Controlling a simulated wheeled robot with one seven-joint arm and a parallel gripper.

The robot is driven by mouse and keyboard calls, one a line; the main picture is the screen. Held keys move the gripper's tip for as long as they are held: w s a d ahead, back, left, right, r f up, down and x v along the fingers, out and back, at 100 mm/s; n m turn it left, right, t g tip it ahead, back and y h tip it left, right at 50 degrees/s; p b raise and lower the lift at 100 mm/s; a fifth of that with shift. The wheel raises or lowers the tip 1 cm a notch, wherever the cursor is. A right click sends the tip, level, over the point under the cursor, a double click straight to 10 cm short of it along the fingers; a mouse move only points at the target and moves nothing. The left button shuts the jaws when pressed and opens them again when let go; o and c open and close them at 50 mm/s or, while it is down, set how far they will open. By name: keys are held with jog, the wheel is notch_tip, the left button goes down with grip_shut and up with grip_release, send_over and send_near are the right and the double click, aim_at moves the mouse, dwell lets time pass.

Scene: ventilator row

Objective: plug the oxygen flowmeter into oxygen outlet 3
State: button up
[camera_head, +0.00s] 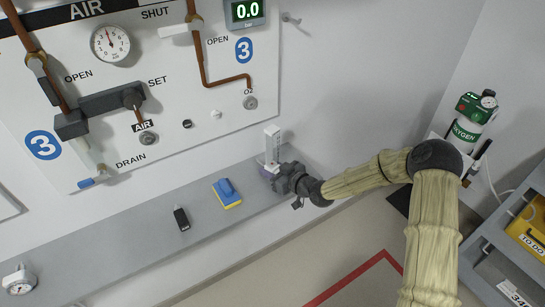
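The oxygen flowmeter, a clear upright tube block (272,147) with a pale lower part, is at the right end of the grey shelf, close to the wall. My gripper (272,173) is at its lower part, reaching in from the right. The fingers are small and dark, and I cannot tell whether they are closed on it or whether it rests on the shelf. Oxygen outlet 3 is the round grey socket (250,103) under the "O2" label on the white panel, up and left of the flowmeter. Nothing is plugged into it.
The grey shelf (130,233) holds a blue-and-yellow block (226,193), a black device (181,218) and a gauge (19,280). An AIR outlet (149,138) is on the panel. A green-topped oxygen cylinder (468,125) stands at right, above a grey drawer unit (500,245).

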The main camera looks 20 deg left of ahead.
grip_shut()
jog(key=shift+r+p, duration=0.4)
jog(key=shift+r, duration=0.4)
jog(key=shift+r, duration=0.15)
jog(key=s+d, duration=0.6)
jog(key=d, duration=0.6)
jog(key=shift+d+p, duration=0.25)
jog(key=shift+p, duration=0.2)
dwell(0.6)
